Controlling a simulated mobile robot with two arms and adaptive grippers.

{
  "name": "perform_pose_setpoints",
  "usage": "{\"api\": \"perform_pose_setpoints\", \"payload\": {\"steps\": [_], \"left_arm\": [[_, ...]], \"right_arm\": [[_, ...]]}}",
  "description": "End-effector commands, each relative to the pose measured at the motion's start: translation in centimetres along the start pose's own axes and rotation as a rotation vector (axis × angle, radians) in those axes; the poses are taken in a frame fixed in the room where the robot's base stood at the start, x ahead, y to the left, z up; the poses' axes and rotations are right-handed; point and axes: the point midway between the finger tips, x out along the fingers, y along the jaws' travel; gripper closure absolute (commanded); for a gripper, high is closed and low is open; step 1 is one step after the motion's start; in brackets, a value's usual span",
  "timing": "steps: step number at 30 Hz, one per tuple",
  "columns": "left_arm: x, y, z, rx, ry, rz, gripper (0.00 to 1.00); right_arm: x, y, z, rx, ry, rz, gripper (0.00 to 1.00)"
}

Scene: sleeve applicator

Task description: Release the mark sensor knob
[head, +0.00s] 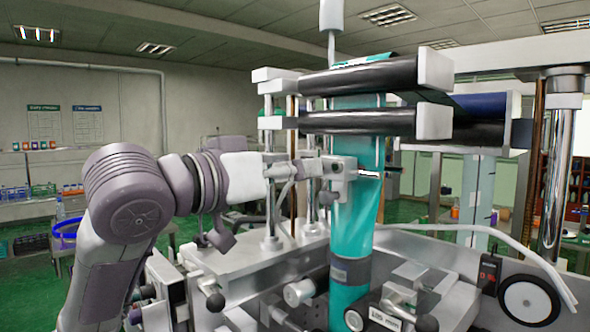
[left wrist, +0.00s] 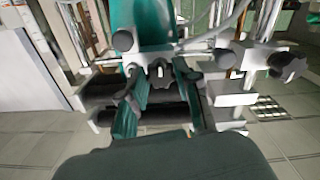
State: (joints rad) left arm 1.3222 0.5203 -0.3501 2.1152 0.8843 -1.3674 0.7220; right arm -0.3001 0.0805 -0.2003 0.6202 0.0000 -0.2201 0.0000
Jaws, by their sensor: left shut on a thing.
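My left gripper (head: 312,168) reaches in from the left at the mark sensor bracket (head: 343,172), in front of the teal film sleeve (head: 365,215). In the left wrist view my left gripper (left wrist: 159,78) has its two teal-lined fingers on either side of a small dark knob (left wrist: 160,73), which I take as the mark sensor knob. The gripper is shut on it. In the head view the fingers hide this knob. Other black knobs show in the left wrist view, one at upper left (left wrist: 123,40) and a lobed one at right (left wrist: 288,67). My right gripper is in neither view.
Black rollers (head: 360,78) lie above the gripper. Upright steel posts (head: 271,200) stand close to it. A metal machine bed (head: 240,260) with several knobs lies below. A pale hose (head: 490,235) runs across the right. Open floor is at the left.

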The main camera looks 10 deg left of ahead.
Motion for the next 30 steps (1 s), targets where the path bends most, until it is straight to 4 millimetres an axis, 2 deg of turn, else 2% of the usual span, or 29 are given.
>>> {"api": "perform_pose_setpoints", "payload": {"steps": [17,18,21,22,30], "left_arm": [[-0.04,0.0,-0.15,-0.032,0.004,0.0,1.0],[-0.04,0.01,-0.15,-0.032,0.004,0.0,0.63],[-0.03,0.01,-0.12,-0.032,0.004,0.0,0.46],[-0.03,0.01,-0.11,-0.032,0.003,0.0,0.43],[-0.05,0.01,-0.05,-0.031,0.002,0.0,0.43]], "right_arm": [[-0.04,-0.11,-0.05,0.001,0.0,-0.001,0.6],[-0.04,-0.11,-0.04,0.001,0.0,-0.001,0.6],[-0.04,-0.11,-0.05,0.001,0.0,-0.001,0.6],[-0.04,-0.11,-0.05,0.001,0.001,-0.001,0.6],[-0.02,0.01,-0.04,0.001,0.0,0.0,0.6]]}}
